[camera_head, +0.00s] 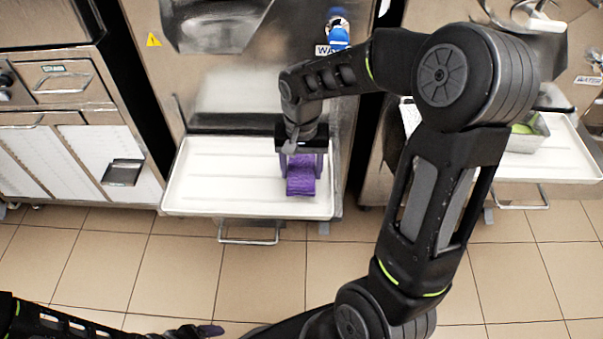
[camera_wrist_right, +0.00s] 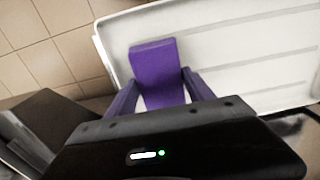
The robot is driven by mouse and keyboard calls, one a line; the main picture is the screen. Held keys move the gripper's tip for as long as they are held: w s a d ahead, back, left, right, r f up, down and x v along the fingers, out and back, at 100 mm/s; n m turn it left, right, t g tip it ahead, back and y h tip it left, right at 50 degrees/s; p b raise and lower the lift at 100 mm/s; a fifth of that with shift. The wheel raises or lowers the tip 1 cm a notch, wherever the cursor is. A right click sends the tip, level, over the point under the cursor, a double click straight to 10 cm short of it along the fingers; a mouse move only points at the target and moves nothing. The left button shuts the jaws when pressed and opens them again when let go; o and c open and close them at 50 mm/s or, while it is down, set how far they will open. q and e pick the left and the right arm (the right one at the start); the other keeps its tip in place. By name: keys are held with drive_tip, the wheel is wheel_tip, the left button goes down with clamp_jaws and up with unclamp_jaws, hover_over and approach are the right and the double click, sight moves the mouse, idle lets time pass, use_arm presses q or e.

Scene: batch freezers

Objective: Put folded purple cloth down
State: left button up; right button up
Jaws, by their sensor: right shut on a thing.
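The folded purple cloth (camera_head: 301,184) is at the white tray (camera_head: 225,175) below the middle machine, over the tray's right part. My right gripper (camera_head: 302,165) is shut on the cloth, with one finger on each side. In the right wrist view the cloth (camera_wrist_right: 158,70) sticks out past the fingers of the gripper (camera_wrist_right: 160,92), over the white tray (camera_wrist_right: 235,50) near one end. Whether the cloth touches the tray is hard to tell. A dark tip of my left gripper (camera_head: 208,330) shows at the bottom edge of the head view, and its jaws cannot be made out.
A second white tray (camera_head: 550,165) at the right holds a metal container (camera_head: 527,135) with green contents. A handle bar (camera_head: 248,240) sits below the middle tray. Cabinets stand at the left. The left and middle parts of the white tray are bare.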

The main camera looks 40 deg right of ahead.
sight(302, 171)
drive_tip(key=shift+f, duration=0.95)
drive_tip(key=shift+f, duration=0.15)
drive_tip(key=o, duration=1.5)
drive_tip(key=shift+r, duration=0.3)
wheel_tip(302, 171, up, 12)
drive_tip(key=p, duration=0.2)
